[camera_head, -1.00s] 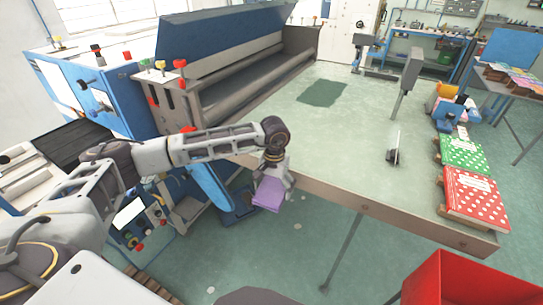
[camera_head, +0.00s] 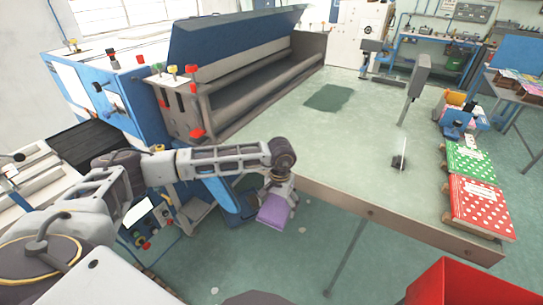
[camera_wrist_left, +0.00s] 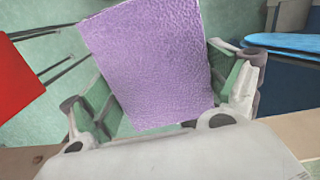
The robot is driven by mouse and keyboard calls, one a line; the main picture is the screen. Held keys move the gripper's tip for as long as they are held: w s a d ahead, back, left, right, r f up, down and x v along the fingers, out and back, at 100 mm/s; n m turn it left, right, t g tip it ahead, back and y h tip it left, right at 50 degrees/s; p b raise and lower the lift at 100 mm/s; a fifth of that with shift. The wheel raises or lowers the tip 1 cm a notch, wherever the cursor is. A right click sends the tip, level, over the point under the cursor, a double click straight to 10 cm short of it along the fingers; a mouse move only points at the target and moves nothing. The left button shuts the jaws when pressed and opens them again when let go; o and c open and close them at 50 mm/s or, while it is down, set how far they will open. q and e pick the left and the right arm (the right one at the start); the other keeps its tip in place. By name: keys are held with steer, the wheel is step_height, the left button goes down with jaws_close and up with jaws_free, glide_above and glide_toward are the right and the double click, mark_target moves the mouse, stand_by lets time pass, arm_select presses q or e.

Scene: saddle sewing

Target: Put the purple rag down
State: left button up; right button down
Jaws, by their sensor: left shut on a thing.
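The purple rag (camera_head: 274,210) is in my left gripper (camera_head: 279,192), which is shut on it. In the head view the rag is in front of the table's near edge, beside the machine end, over the floor. In the left wrist view the rag (camera_wrist_left: 150,62) fills the space between the two fingers (camera_wrist_left: 165,118) and looks like a flat, textured piece. My right gripper is not in view.
The green work table (camera_head: 340,150) has a wide clear top. A dark green cloth (camera_head: 328,97) lies on it. Red and green dotted packs (camera_head: 480,208) sit at its right edge. A red bin (camera_head: 465,285) stands at lower right. A roller machine (camera_head: 230,90) stands at the left.

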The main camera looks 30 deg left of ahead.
arm_select(q)
steer(key=shift+s+a+r, duration=0.1)
steer(key=shift+r, duration=0.1)
steer(key=shift+a+r+p, duration=0.15)
steer(key=shift+r+p, duration=0.2)
steer(key=shift+p, duration=0.15)
steer(key=w+a+r+n, duration=0.1)
steer(key=r, duration=0.1)
steer(key=w+a+r+n+p, duration=0.1)
steer(key=a+r, duration=0.1)
steer(key=w+a+r+n, duration=0.1)
steer(key=r, duration=0.1)
steer(key=shift+w+a+r+p, duration=0.2)
steer(key=shift+w+r+p, duration=0.15)
steer(key=shift+w+r, duration=0.05)
steer(key=a+r+n, duration=0.8)
steer(key=n, duration=0.5)
steer(key=shift+h, duration=0.4)
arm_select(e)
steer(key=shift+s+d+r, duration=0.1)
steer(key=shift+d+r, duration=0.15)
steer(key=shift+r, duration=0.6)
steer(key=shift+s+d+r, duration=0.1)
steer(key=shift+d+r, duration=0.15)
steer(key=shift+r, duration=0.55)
arm_select(q)
steer(key=shift+w, duration=0.1)
steer(key=shift+n, duration=0.5)
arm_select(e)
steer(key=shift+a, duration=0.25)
